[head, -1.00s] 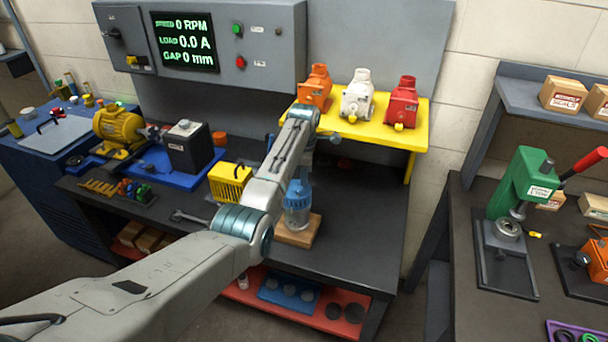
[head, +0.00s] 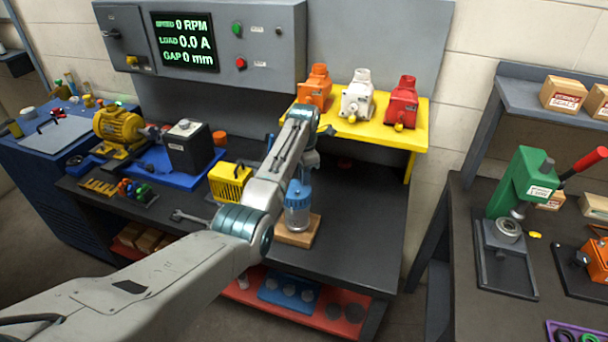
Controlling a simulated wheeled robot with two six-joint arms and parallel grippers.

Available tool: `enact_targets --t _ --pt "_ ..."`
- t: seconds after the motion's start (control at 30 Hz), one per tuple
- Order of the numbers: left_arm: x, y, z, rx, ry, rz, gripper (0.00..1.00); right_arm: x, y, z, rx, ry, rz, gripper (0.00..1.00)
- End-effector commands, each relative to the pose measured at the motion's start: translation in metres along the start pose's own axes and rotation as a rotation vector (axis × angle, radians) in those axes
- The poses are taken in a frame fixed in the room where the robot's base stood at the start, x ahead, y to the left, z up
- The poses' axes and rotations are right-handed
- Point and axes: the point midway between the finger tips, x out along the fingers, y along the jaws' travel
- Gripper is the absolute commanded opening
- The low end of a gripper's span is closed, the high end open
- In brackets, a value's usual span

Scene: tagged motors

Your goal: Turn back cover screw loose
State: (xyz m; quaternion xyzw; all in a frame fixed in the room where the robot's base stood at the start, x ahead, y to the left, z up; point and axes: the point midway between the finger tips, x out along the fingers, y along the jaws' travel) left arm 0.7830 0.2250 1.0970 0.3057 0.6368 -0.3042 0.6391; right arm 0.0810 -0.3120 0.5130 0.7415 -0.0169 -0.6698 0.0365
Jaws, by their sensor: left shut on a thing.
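A unit with a blue top (head: 299,190) and a clear grey, jar-like lower body (head: 297,217) stands upright on a wooden block (head: 298,237) on the dark bench. My left arm reaches in from the lower left, and its wrist bends down above this unit. My left gripper (head: 303,173) is shut at the blue top; its fingertips are mostly hidden behind the arm. No separate back cover or screw can be made out at this size. My right gripper is not in view.
Orange (head: 315,88), white (head: 357,95) and red (head: 402,104) motors stand on a yellow shelf (head: 385,132) close behind the wrist. A black box (head: 190,150) and yellow vented case (head: 229,183) stand left. The bench right of the block is clear.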

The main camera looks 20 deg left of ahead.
Motion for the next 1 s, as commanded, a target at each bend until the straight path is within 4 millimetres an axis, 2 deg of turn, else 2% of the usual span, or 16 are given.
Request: enact_targets --t 0.03,0.23,0.27,0.33,0.37,0.73,0.87,1.0 --pt "0.008 -0.004 -0.002 0.001 0.008 -0.013 0.00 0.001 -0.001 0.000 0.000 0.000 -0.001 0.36" --pt "0.008 -0.004 -0.002 0.002 0.009 -0.013 0.00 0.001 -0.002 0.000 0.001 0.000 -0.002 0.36" --pt "0.008 -0.004 -0.002 0.002 0.009 -0.013 0.20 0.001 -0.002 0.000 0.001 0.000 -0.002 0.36" --pt "0.007 -0.003 -0.002 0.002 0.008 -0.012 0.34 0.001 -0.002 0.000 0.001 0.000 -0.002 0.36" --pt "0.006 -0.003 -0.001 0.002 0.007 -0.010 0.37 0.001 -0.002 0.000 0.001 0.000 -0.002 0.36" --pt "-0.004 0.000 0.000 0.002 0.002 -0.003 0.37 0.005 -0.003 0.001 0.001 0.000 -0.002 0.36" --pt "-0.022 0.000 0.000 0.002 0.000 -0.001 0.37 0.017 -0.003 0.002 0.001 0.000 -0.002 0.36" --pt "-0.051 0.000 0.001 0.002 0.000 -0.001 0.37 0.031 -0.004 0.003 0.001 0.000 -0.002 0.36"
